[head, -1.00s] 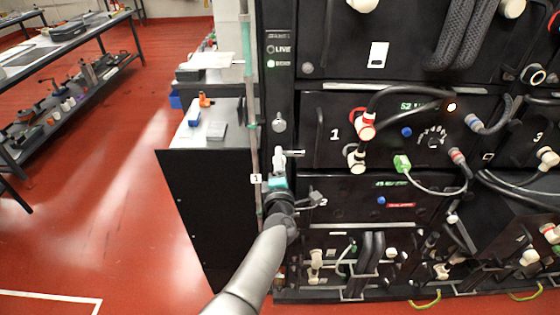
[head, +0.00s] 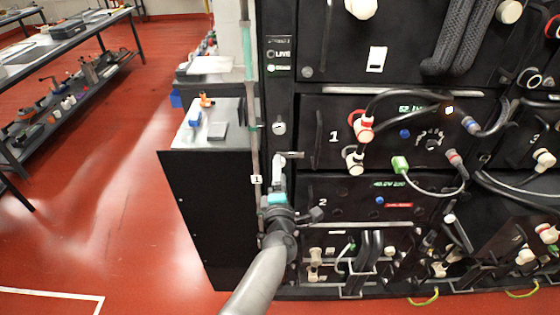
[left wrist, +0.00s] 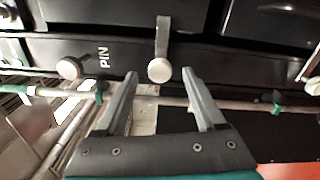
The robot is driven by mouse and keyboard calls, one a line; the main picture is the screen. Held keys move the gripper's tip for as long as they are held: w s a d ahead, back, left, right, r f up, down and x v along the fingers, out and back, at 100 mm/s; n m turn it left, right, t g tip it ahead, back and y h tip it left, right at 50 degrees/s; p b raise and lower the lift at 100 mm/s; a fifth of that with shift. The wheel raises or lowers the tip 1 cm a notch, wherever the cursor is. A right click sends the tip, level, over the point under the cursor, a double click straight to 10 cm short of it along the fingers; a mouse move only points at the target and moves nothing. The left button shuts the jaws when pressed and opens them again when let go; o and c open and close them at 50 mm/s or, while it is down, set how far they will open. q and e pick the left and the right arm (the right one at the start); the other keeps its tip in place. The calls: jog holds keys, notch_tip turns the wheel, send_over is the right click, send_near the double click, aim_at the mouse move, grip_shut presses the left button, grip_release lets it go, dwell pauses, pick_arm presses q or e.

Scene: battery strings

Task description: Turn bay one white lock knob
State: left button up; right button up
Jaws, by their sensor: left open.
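The white lock knob of bay one is a round white knob on a short grey lever (head: 290,155), left of the panel marked 1. In the left wrist view the knob (left wrist: 160,69) sits near the gap between my fingertips, its lever pointing up the picture. My left gripper (head: 278,176) is just below the lever in the head view. It is open, with one finger on each side of the knob line in the left wrist view (left wrist: 158,74), and it holds nothing. Contact with the knob cannot be told. My right gripper is not in view.
A second round knob (left wrist: 69,68) sits beside the PIN label; it is above the lever in the head view (head: 279,127). A thin vertical pipe (head: 252,110) runs close on the left. Cables and connectors (head: 364,128) crowd the panels at right. Red floor is free at left.

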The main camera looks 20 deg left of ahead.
pick_arm(q)
jog(key=p+v, duration=0.1)
jog(key=v, duration=0.2)
jog(key=shift+s+d, duration=0.1)
jog(key=shift+s, duration=0.15)
jog(key=s+d+f+m+g+h+b, duration=0.1)
jog(key=s+f+m+g+h+b, duration=0.15)
jog(key=s+f+m, duration=0.65)
jog(key=s+d+f+m+g+h+b, duration=0.1)
jog(key=s+f+m+g+h+b, duration=0.2)
jog(key=f, duration=1.1)
jog(key=s+d+f+m+g+h+b, duration=0.15)
jog(key=s+f+m, duration=0.25)
jog(key=s+f, duration=0.6)
jog(key=s+a+f+m+g+b, duration=0.2)
jog(key=s+f, duration=0.4)
jog(key=s, duration=0.3)
jog(key=s+a+f+m+g+y+b, duration=0.1)
jog(key=s+a+f+m+g, duration=0.2)
jog(key=s, duration=0.5)
jog(key=s+a+f+m+g+y+b, duration=0.1)
jog(key=s+f+m+g, duration=0.3)
jog(key=s+f, duration=0.4)
jog(key=shift+s+a+f+m+b, duration=0.35)
jog(key=shift+s+a+m+b, duration=0.05)
jog(key=shift+s+a+b, duration=0.45)
jog(key=shift+w+d, duration=0.1)
jog(key=shift+w, duration=0.05)
